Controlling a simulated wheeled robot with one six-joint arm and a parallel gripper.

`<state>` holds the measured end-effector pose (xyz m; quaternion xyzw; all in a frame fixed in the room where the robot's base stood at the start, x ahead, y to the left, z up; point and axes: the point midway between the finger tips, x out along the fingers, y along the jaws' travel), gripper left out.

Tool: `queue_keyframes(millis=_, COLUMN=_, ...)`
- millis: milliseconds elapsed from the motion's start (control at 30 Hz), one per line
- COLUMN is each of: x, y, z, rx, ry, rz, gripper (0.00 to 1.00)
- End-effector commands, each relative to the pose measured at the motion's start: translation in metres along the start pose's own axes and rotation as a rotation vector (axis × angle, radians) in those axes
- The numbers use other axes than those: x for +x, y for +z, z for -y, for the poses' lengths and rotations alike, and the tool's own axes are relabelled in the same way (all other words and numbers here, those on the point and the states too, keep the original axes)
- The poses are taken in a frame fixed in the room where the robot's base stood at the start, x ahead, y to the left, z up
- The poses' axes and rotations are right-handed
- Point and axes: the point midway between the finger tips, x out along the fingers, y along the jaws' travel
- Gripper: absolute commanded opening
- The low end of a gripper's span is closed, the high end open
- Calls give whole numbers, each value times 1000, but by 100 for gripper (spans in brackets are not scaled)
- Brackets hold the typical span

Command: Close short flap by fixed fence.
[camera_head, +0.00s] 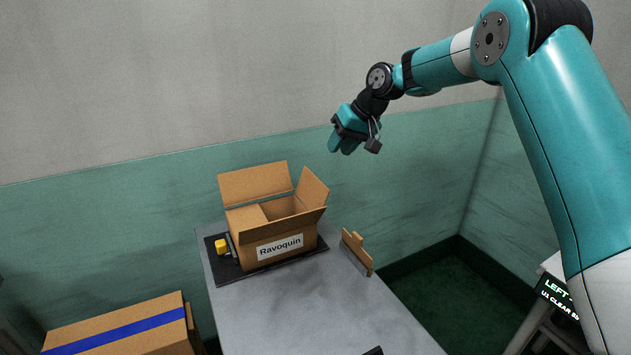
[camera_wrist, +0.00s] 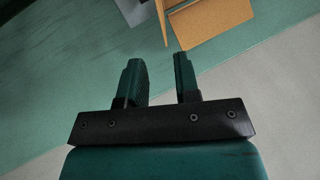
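An open cardboard box (camera_head: 280,246) labelled "Ravoquin" stands on a black base plate (camera_head: 228,272) on the grey table. Its long back flap (camera_head: 253,184) and its right short flap (camera_head: 313,187) stand up. The front flap (camera_head: 277,223) slopes outward. A tan panel (camera_head: 246,218) at the left end looks folded inward, though I cannot be sure. I cannot tell which part is the fixed fence. My gripper (camera_head: 345,146) is open and empty, above and right of the box, touching nothing. The wrist view shows its two fingers (camera_wrist: 160,78) apart, with cardboard flaps (camera_wrist: 212,18) beyond.
A yellow-tipped clamp-like part (camera_head: 221,245) sits left of the box. A brown upright piece with a tab (camera_head: 356,253) stands on the grey table (camera_head: 310,305), right of the box. A blue-taped carton (camera_head: 120,326) is lower left. The table front is mostly clear.

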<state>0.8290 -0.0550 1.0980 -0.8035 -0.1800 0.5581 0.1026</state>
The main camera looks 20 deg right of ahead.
Motion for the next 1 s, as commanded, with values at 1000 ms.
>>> queue_keyframes(millis=1000, x=130, y=0, z=0, rx=-2, ry=1, rz=0, gripper=30)
